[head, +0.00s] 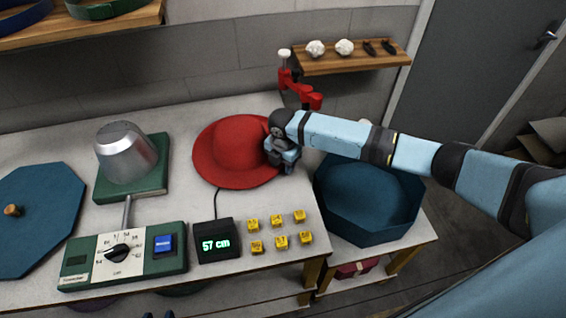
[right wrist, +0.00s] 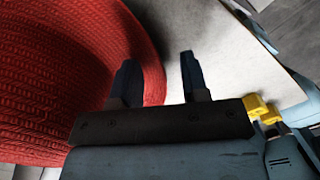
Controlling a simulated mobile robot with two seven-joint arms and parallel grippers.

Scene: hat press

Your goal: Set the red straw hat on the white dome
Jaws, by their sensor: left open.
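The red straw hat (head: 236,145) lies brim down on the white table, right of a silver-grey metal dome (head: 124,157) on a green base. I see no plainly white dome. My right gripper (head: 283,152) is at the hat's right brim. In the right wrist view its two fingers (right wrist: 158,80) stand apart, one over the red brim (right wrist: 85,75), the other over bare table; whether they touch the brim is unclear. Dark tips at the bottom edge of the head view look like my left gripper (head: 160,315), apart and mostly out of frame.
A dial box (head: 124,255), a "57 cm" display (head: 215,241) and several yellow blocks (head: 281,220) line the front. A blue octagonal lid (head: 38,218) lies left; an open blue box (head: 362,225) stands right. A red clamp-like device (head: 302,94) stands behind the hat.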

